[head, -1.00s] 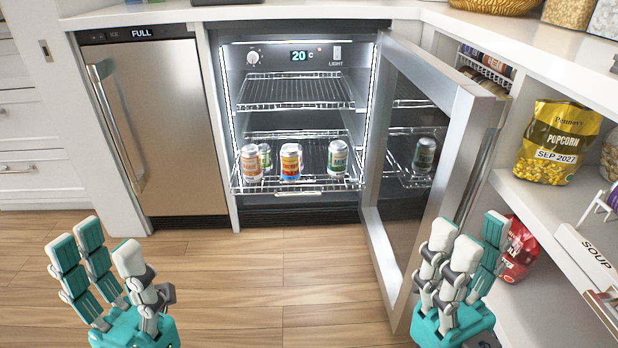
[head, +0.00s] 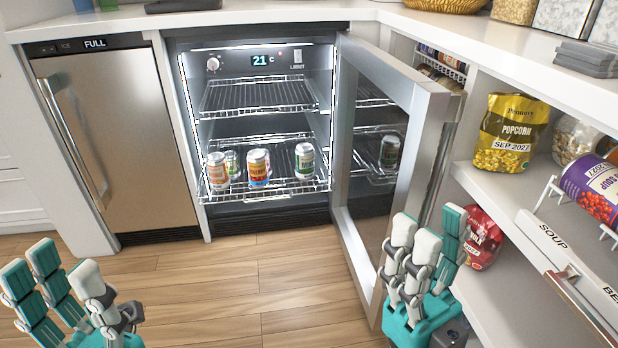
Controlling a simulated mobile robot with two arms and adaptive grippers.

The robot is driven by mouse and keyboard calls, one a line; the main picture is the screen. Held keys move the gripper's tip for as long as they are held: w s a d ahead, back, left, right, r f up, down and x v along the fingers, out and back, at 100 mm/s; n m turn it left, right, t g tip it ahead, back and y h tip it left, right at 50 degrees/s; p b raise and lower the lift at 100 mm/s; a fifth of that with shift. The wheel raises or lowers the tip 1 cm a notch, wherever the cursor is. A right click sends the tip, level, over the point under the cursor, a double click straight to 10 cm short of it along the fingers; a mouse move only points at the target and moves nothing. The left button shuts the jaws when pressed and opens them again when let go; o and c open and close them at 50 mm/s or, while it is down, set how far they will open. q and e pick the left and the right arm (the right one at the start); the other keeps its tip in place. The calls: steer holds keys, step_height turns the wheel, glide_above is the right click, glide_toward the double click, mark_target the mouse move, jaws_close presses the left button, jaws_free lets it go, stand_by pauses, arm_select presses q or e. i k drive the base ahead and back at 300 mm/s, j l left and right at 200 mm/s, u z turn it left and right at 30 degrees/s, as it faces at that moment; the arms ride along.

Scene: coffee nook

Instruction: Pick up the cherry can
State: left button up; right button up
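Several cans stand upright on the pulled-out lower rack (head: 285,188) of the open fridge. The middle one is a red-orange can with a blue lower part (head: 258,168). At the left are an orange-and-white can (head: 217,171) and, partly hidden behind it, a green one (head: 232,164). At the right is a dark green-and-white can (head: 304,161). The labels are too small to read, so I cannot tell for sure which is cherry. My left gripper (head: 65,285) is open and empty at the lower left. My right gripper (head: 428,250) is open and empty, in front of the fridge door. Both are well short of the cans.
The glass fridge door (head: 395,150) stands open to the right, its edge close to my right gripper. A shut steel appliance (head: 115,140) is at the left. Shelves at the right hold a popcorn bag (head: 508,135), a red bag (head: 482,238) and a soup can (head: 595,185). The floor (head: 250,290) ahead is clear.

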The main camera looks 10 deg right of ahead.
mark_target(256, 160)
steer(key=i+j, duration=0.5)
steer(key=i, duration=0.15)
steer(key=i+j, duration=0.55)
steer(key=i, duration=0.15)
steer(key=l+z, duration=0.05)
